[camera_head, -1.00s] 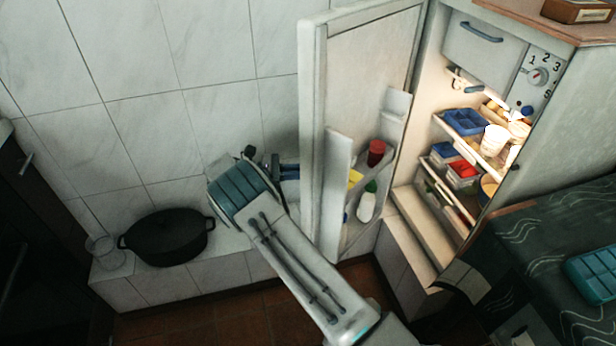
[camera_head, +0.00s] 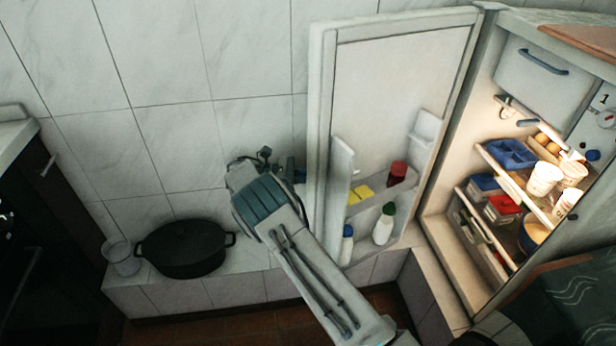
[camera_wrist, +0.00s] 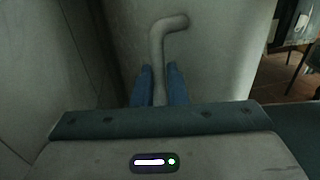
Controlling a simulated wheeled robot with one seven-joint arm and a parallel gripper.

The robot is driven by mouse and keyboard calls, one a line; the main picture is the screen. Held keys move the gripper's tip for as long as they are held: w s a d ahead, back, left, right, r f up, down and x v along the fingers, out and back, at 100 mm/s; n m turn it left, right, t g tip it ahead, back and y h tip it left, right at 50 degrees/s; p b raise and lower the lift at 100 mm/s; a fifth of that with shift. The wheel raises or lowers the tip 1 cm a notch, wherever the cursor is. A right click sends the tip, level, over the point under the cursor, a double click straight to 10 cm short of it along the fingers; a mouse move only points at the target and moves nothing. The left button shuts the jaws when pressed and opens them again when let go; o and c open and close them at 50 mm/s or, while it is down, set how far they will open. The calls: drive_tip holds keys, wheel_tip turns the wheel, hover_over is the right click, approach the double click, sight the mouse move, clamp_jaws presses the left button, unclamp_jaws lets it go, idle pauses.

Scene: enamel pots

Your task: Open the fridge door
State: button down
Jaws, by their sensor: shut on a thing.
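The fridge door (camera_head: 400,85) stands wide open, swung out to the left of the fridge (camera_head: 540,80), with its inner side and shelves showing in the head view. In the wrist view the door's outer face (camera_wrist: 215,60) fills the middle, with a grey bent handle (camera_wrist: 160,50) on it. My gripper (camera_wrist: 160,88) is shut on the handle's lower part, one blue finger on each side. In the head view my arm reaches up to the door's left edge, and the fingers are mostly hidden behind the door.
A black pot (camera_head: 184,248) and a clear glass (camera_head: 122,256) stand on the tiled ledge (camera_head: 235,287) left of the door. The tiled wall is behind. Bottles sit in the door shelf, and the lit fridge holds cups and boxes.

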drive_tip(key=shift+w+d+r, duration=0.15)
drive_tip(key=shift+w+d, duration=0.05)
drive_tip(key=shift+d, duration=0.25)
drive_tip(key=c, duration=1.6)
unclamp_jaws()
drive_tip(key=shift+d, duration=0.15)
drive_tip(key=shift+o, duration=0.7)
drive_tip(key=shift+d, duration=0.35)
drive_tip(key=a, duration=0.8)
drive_tip(key=shift+s+a+b, duration=0.15)
drive_tip(key=shift+a+b, duration=0.1)
drive_tip(key=shift+b, duration=0.2)
